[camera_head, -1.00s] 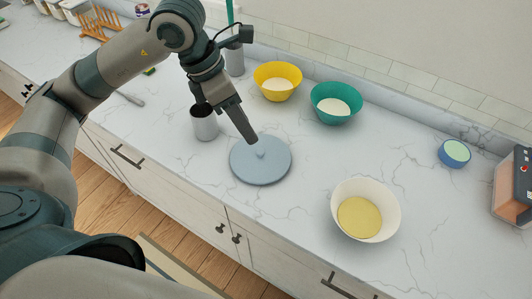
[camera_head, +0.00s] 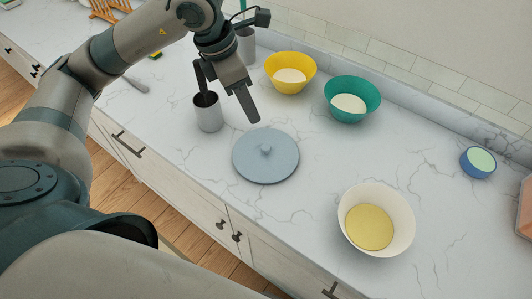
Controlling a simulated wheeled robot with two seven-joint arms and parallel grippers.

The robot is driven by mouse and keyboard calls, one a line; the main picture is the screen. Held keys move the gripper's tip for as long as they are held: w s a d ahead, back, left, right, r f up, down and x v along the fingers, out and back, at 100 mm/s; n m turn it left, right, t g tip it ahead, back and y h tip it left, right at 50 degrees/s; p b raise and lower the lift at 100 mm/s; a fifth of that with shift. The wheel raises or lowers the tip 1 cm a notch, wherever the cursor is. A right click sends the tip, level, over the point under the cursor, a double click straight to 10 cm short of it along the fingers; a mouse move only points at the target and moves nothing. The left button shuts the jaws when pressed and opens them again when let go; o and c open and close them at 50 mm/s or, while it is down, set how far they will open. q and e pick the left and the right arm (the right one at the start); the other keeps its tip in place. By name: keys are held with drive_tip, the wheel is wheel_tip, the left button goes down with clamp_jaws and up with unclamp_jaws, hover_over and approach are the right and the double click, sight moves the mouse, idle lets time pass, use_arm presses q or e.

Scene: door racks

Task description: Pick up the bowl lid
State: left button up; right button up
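My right gripper is not in view.
A grey cup (camera_head: 209,117) stands left of the lid. A yellow bowl (camera_head: 290,83) and a green bowl (camera_head: 352,112) stand behind. A white bowl (camera_head: 402,222) is at front right, a small blue bowl (camera_head: 477,167) at far right. The counter (camera_head: 318,165) right of the lid is clear.

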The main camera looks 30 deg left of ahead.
use_arm(q)
drive_tip(key=b, duration=0.5)
hover_over(265, 147)
drive_tip(key=f, duration=1.1)
drive_tip(key=shift+s+a+f, duration=0.2)
drive_tip(key=shift+s+a, duration=0.1)
drive_tip(key=shift+s, duration=0.1)
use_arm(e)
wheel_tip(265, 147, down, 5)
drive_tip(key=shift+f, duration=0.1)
use_arm(q)
drive_tip(key=x, duration=0.1)
drive_tip(key=b+x, duration=0.1)
drive_tip(key=x, duration=0.2)
drive_tip(key=shift+s+a+f, duration=0.1)
drive_tip(key=shift+s+a, duration=0.15)
drive_tip(key=shift+s, duration=0.05)
drive_tip(key=shift+f+b, duration=0.3)
drive_tip(key=shift+f, duration=0.05)
drive_tip(key=shift+w+d+f, duration=0.1)
drive_tip(key=shift+w+f, duration=0.05)
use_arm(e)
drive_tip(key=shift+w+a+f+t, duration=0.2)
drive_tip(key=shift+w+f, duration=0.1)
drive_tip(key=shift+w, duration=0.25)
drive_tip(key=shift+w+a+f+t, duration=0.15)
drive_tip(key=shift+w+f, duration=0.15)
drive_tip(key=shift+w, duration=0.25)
